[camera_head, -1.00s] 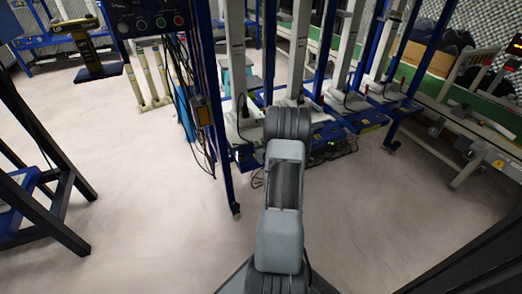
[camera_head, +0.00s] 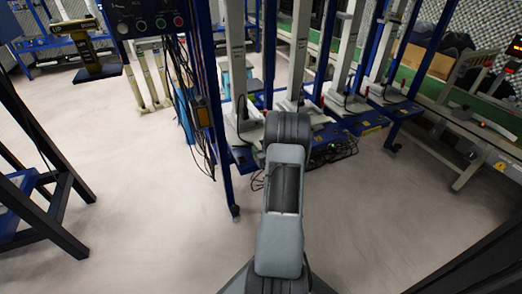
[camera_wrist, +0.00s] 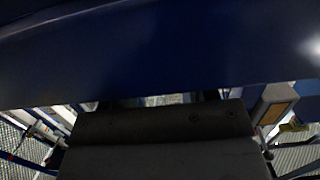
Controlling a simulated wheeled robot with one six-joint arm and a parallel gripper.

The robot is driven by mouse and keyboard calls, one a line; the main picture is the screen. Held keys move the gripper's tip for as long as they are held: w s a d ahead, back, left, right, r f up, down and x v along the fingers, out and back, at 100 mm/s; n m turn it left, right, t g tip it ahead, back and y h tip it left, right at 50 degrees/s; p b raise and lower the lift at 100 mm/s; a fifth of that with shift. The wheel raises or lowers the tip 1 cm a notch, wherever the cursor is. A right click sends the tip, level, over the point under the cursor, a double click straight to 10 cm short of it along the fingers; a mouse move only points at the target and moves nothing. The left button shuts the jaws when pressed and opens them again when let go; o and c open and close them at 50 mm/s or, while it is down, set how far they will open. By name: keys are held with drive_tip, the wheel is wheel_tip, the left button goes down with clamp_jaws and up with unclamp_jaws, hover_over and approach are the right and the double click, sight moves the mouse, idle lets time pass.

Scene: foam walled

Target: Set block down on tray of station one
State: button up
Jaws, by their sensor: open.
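In the wrist view a dark grey bolted part, which looks like my gripper (camera_wrist: 162,128), fills the lower middle. Its fingertips do not show clearly. A broad dark blue surface (camera_wrist: 150,55) spans the top of that view, very close to the camera; I cannot tell whether it is part of a station. In the head view my grey arm reaches forward over the floor, and the gripper is hidden beyond it. I can make out no block in either view, and no tray that I can name as station one's.
Blue frames with white columns (camera_head: 297,55) stand ahead of my arm. A control box (camera_head: 147,20) with hanging cables is left of them. A black-legged stand (camera_head: 50,190) is at the left, a conveyor (camera_head: 470,125) at the right. The floor beside my arm is clear.

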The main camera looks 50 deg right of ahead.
drive_tip(key=shift+r, duration=0.2)
drive_tip(key=shift+s+a+r+p, duration=0.1)
drive_tip(key=shift+s+p, duration=0.15)
drive_tip(key=shift+p, duration=0.05)
drive_tip(key=p+v, duration=0.3)
drive_tip(key=v, duration=0.8)
drive_tip(key=w+a+r+n+g+y, duration=0.1)
drive_tip(key=w+a+r+g, duration=0.2)
drive_tip(key=a+r, duration=0.35)
drive_tip(key=w+a+r+n+g+y, duration=0.1)
drive_tip(key=w+a+r+g, duration=0.25)
drive_tip(key=a, duration=0.65)
drive_tip(key=s+a+r+n+g+y, duration=0.1)
drive_tip(key=s+a+r+g+y, duration=0.1)
drive_tip(key=s+a, duration=0.4)
drive_tip(key=s+a+r+n+g+y, duration=0.1)
drive_tip(key=s+a, duration=0.5)
drive_tip(key=a, duration=0.6)
wheel_tip(320, 180, up, 3)
drive_tip(key=g+y, duration=0.1)
drive_tip(key=g, duration=0.2)
drive_tip(key=shift+s+a, duration=0.25)
